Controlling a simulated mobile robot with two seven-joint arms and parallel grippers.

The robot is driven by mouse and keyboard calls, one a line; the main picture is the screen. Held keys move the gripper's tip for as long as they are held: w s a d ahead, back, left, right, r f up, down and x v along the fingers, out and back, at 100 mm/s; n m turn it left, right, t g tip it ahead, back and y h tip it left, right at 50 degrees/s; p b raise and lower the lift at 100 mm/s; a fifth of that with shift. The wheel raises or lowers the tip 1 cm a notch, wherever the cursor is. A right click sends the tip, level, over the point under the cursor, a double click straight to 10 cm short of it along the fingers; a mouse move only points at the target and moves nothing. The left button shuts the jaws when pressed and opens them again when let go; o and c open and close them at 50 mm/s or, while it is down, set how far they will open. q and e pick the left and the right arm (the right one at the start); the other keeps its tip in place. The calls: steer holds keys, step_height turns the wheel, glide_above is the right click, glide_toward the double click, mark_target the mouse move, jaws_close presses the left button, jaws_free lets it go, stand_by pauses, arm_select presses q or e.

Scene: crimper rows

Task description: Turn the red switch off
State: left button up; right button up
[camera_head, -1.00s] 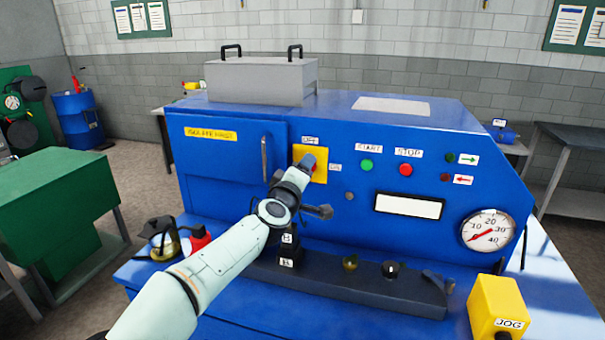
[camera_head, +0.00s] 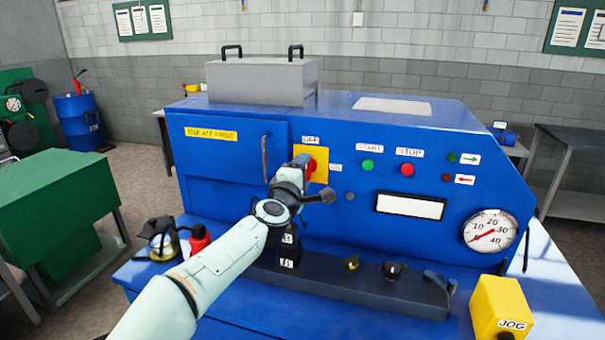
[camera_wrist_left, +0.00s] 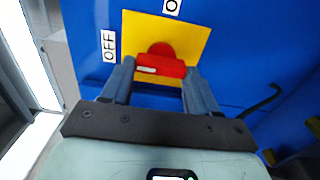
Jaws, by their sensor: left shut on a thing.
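The red switch (camera_head: 312,168) sits on a yellow plate (camera_head: 320,161) on the front of the blue machine. Its OFF label (camera_head: 310,140) is above the plate and its ON label (camera_head: 335,168) is to the right. My left gripper (camera_head: 303,165) is at the plate, shut on the switch. In the left wrist view, the red handle (camera_wrist_left: 163,66) lies between the two fingers (camera_wrist_left: 160,80). A white mark on the handle is at its end nearer the OFF label (camera_wrist_left: 108,46). My right gripper is not in view.
A green START button (camera_head: 368,165), a red STOP button (camera_head: 407,169) and a gauge (camera_head: 490,230) are to the right on the machine. A door handle (camera_head: 265,158) is just left of my gripper. Knobs (camera_head: 391,270) stand on the ledge below. A yellow JOG box (camera_head: 500,305) is at lower right.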

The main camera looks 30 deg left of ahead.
arm_select(q)
steer(key=o, duration=1.1)
steer(key=shift+c, duration=0.2)
steer(key=b+v, duration=0.1)
steer(key=v, duration=1.2)
steer(key=shift+s+b, duration=0.25)
steer(key=shift+b, duration=0.05)
steer(key=shift+f, duration=0.1)
